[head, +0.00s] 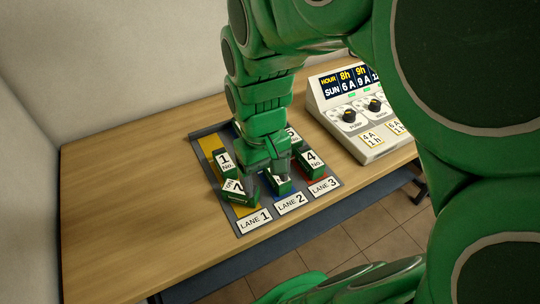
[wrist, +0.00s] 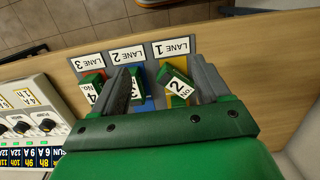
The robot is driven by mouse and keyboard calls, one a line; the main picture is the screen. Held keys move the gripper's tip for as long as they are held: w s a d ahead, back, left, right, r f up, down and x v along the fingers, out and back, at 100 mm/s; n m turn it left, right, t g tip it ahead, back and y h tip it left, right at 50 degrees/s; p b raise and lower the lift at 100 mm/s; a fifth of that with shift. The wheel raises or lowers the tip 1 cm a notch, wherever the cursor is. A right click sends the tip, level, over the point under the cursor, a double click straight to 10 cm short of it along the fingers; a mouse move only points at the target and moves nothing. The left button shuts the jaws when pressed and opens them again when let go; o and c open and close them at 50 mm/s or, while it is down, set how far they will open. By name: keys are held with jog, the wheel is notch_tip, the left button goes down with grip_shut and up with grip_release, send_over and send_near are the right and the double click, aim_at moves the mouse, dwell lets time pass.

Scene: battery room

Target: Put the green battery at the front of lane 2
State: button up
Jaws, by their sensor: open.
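Several green batteries with white number labels stand in a grey tray (head: 331,188). Battery No. 2 (head: 237,189) is near the front of lane 1, turned askew; it also shows in the wrist view (wrist: 176,86). Battery No. 3 (head: 282,185) is near the front of lane 2 (head: 290,202), partly hidden by my gripper (head: 268,178). In the wrist view my gripper (wrist: 159,68) is open, its fingers on either side of No. 2; the left finger partly covers No. 3 (wrist: 137,82). I cannot tell whether either finger touches a battery.
Battery No. 1 (head: 223,161) stands behind No. 2 in lane 1. Battery No. 4 (head: 311,161) is in lane 3, with No. 5 (head: 294,135) behind, partly hidden. A control box (head: 365,115) stands right of the tray. The wooden table (head: 125,190) is clear to the left.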

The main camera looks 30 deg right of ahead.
jog(key=s+a+r, duration=0.1)
jog(key=s+a, duration=0.2)
jog(key=s, duration=0.6)
jog(key=shift+a+r+g, duration=0.3)
jog(key=shift+a, duration=0.1)
dwell(0.7)
